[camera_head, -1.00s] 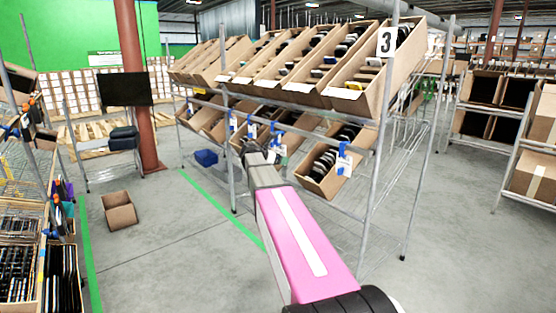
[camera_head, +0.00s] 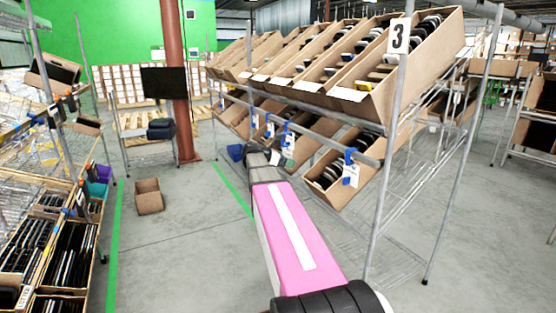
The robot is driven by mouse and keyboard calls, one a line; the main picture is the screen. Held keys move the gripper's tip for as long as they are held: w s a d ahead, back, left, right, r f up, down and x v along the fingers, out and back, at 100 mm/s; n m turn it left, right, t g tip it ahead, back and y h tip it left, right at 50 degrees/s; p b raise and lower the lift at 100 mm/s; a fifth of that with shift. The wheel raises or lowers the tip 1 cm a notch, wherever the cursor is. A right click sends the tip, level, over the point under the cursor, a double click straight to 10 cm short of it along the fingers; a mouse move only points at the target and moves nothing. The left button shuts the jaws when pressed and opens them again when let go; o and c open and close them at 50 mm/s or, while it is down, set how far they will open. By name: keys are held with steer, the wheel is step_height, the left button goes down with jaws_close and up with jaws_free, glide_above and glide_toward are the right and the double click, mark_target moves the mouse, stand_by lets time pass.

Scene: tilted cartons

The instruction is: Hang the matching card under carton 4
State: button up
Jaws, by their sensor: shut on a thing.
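My pink arm reaches toward the tilted-carton rack, and my gripper (camera_head: 264,154) is at its far end, near the lower row. It is shut on what seems to be a card, but its fingertips and what they hold are mostly hidden behind the wrist. A white card (camera_head: 288,157) with a blue clip shows just right of the gripper; I cannot tell if they touch. Another card (camera_head: 350,174) hangs on a blue clip from the rail, under the near end of the upper row. Further cards (camera_head: 254,121) hang farther left. A number 3 sign (camera_head: 398,36) is on the rack; no number 4 is readable.
The upper cartons (camera_head: 345,93) and lower cartons (camera_head: 333,188) hold dark items. A rack post (camera_head: 384,205) stands right of my arm. A small open box (camera_head: 148,197) lies on the floor. Another rack with bins (camera_head: 62,262) fills the left.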

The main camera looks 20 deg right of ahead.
steer(key=shift+w, duration=0.1)
steer(key=shift+d, duration=0.1)
steer(key=shift+d, duration=0.15)
steer(key=shift+w+d+f, duration=0.2)
steer(key=shift+d+f, duration=0.05)
steer(key=shift+d, duration=2.3)
steer(key=shift+w+d+f, duration=0.25)
steer(key=shift+d, duration=2.25)
steer(key=shift+w+d+f, duration=0.2)
steer(key=shift+d+f, duration=0.05)
steer(key=shift+d, duration=2.3)
steer(key=shift+f, duration=0.1)
steer(key=o, duration=0.8)
steer(key=shift+a, duration=0.1)
